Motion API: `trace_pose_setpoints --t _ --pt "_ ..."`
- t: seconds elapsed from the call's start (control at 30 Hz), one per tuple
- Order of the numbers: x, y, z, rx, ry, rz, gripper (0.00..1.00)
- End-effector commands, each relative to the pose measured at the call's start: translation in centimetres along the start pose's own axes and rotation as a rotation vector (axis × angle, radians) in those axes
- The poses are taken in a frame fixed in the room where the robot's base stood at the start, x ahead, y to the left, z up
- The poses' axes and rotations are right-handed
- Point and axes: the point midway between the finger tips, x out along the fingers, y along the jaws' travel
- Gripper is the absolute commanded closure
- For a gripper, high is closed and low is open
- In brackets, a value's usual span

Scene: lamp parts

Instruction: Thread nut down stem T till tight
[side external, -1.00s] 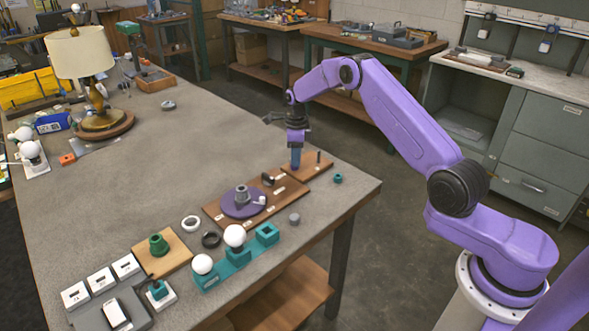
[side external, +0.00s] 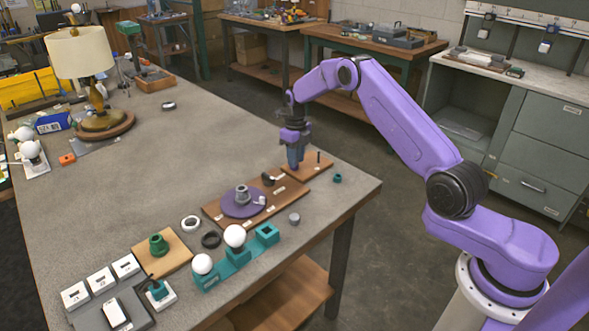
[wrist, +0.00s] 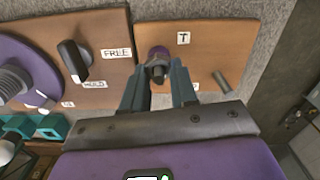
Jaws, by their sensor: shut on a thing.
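A purple part (wrist: 157,51) shows just beyond the nut. My gripper (wrist: 160,68) points down at the board with its two blue-grey fingers shut on the nut from both sides. In the side view my gripper (side external: 295,164) hides the nut and stem. How far down the nut sits cannot be told.
A thin second post (wrist: 222,82) stands right of the stem on the same board. To the left, another board holds a black knob (wrist: 72,58) between FREE and HOLD labels, and a purple disc (side external: 242,203). A small teal part (side external: 337,178) lies near the table edge.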

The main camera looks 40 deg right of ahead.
Motion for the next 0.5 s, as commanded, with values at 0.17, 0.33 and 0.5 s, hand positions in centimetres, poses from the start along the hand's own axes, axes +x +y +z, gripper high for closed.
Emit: trace_pose_setpoints --t 0.17,0.33,0.5 --pt "0.53 0.24 -0.37 0.101 0.015 0.005 0.63" --pt "0.4 0.17 -0.28 0.098 0.011 0.004 0.43" --pt "0.23 0.12 -0.16 0.097 0.007 0.002 0.43"
